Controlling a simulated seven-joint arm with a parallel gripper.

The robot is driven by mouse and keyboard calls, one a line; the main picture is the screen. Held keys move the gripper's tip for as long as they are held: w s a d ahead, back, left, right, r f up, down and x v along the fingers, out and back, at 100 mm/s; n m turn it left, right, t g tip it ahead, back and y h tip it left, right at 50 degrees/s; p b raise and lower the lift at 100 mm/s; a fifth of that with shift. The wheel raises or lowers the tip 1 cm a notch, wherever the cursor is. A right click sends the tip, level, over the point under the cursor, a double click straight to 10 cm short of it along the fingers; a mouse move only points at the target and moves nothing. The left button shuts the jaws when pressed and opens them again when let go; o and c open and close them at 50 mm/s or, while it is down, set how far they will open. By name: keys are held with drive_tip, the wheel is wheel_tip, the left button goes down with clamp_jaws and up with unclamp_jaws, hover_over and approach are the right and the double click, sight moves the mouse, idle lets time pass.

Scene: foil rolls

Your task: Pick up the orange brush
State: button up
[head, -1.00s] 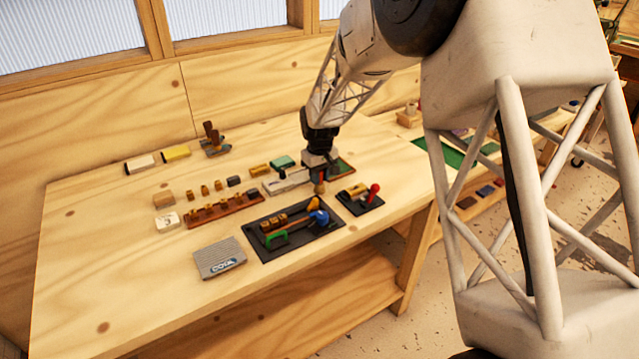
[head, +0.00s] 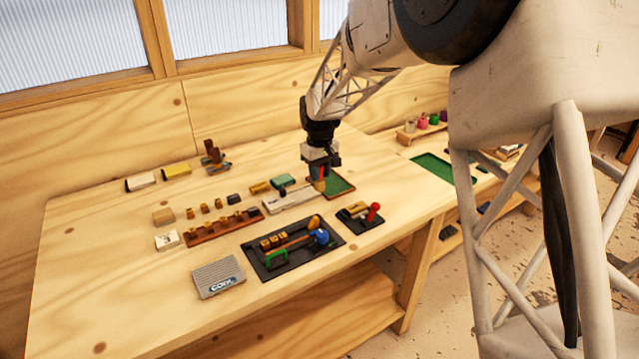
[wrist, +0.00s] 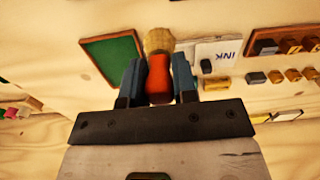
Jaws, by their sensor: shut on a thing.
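My gripper (head: 321,182) points down over the workbench in the head view. In the wrist view my gripper (wrist: 159,85) is shut on the orange brush (wrist: 158,75), its two blue-grey fingers on either side of the handle. The brush has an orange-red handle and a tan, rounded bristle end that sticks out beyond the fingertips. In the head view only a little of the orange brush (head: 320,186) shows below the fingers. It appears to hang above the bench, though the exact gap is hard to tell.
A green-floored tray (wrist: 112,58) and a white INK box (wrist: 217,52) lie close by. The bench's left front is clear.

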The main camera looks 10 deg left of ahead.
drive_tip(key=shift+r, duration=0.95)
drive_tip(key=shift+w+a, duration=0.1)
drive_tip(key=w+a+f, duration=0.1)
drive_tip(key=w+a, duration=1)
drive_tip(key=a, duration=0.4)
drive_tip(key=shift+a, duration=0.2)
drive_tip(key=shift+f, duration=0.1)
drive_tip(key=shift+f, duration=2.9)
drive_tip(key=shift+s+f, duration=0.1)
drive_tip(key=shift+f, duration=0.5)
idle(1.2)
